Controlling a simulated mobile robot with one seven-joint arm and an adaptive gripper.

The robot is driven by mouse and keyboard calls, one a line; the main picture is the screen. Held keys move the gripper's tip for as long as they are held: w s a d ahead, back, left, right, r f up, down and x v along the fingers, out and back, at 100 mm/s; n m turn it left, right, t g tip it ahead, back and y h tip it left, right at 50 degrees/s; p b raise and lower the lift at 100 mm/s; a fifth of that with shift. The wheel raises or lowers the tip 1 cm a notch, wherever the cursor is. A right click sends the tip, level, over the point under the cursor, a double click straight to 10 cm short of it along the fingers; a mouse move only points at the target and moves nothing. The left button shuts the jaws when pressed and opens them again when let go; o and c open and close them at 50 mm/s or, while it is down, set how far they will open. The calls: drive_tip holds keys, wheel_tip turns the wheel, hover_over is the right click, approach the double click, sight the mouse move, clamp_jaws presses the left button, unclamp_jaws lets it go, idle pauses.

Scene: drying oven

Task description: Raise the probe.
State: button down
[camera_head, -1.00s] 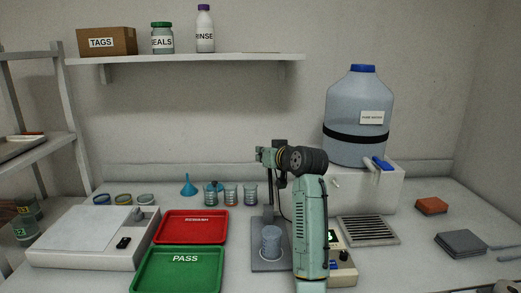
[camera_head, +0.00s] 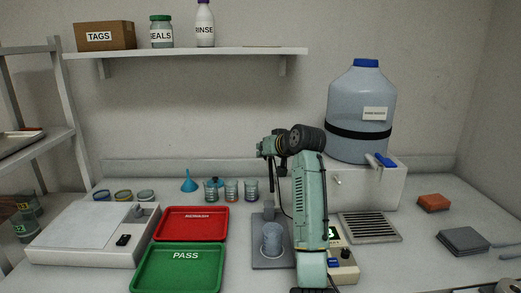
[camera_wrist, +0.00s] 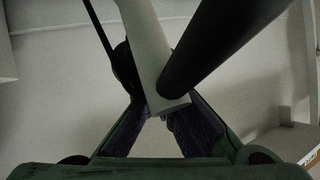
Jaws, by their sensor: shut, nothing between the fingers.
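The probe stand has a grey base plate (camera_head: 259,258) and a dark upright (camera_head: 269,209) in the head view. A clear grey beaker (camera_head: 272,240) stands on the plate. My gripper (camera_head: 263,148) is high above the stand, at the left end of my raised arm, small and partly hidden. In the wrist view my gripper (camera_wrist: 165,122) is shut with nothing held, its purple-padded fingers beside the end of a pale post (camera_wrist: 150,50). A thick black rod (camera_wrist: 225,45) crosses in front of the post. I cannot tell which part is the probe; my arm hides part of the stand.
A small meter box (camera_head: 343,268) sits right of my arm, with a vent grate (camera_head: 370,228) behind it. Red (camera_head: 190,223) and green (camera_head: 150,269) trays lie left of the stand. Several small beakers stand behind. A large water jug (camera_head: 361,90) stands back right.

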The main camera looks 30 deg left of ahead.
drive_tip(key=shift+w+d+f+h, duration=0.25)
drive_tip(key=shift+d+f, duration=0.2)
drive_tip(key=shift+f, duration=0.3)
drive_tip(key=shift+w+d+f+h, duration=0.15)
drive_tip(key=shift+w+d+f, duration=0.2)
drive_tip(key=shift+f, duration=0.35)
drive_tip(key=c, duration=2.1)
unclamp_jaws()
drive_tip(key=shift+c, duration=0.2)
drive_tip(key=shift+o, duration=1.3)
drive_tip(key=shift+s+d+r, duration=0.25)
drive_tip(key=shift+d+r, duration=0.05)
drive_tip(key=shift+d, duration=0.05)
drive_tip(key=o, duration=0.6)
drive_tip(key=shift+y, duration=0.3)
drive_tip(key=v, duration=0.3)
drive_tip(key=r+v, duration=0.1)
drive_tip(key=v, duration=0.3)
drive_tip(key=a+r+v, duration=0.1)
drive_tip(key=v, duration=0.3)
drive_tip(key=shift+s, duration=0.1)
drive_tip(key=shift+s+a+r, duration=0.1)
drive_tip(key=shift+s+r, duration=0.2)
drive_tip(key=shift+s, duration=0.1)
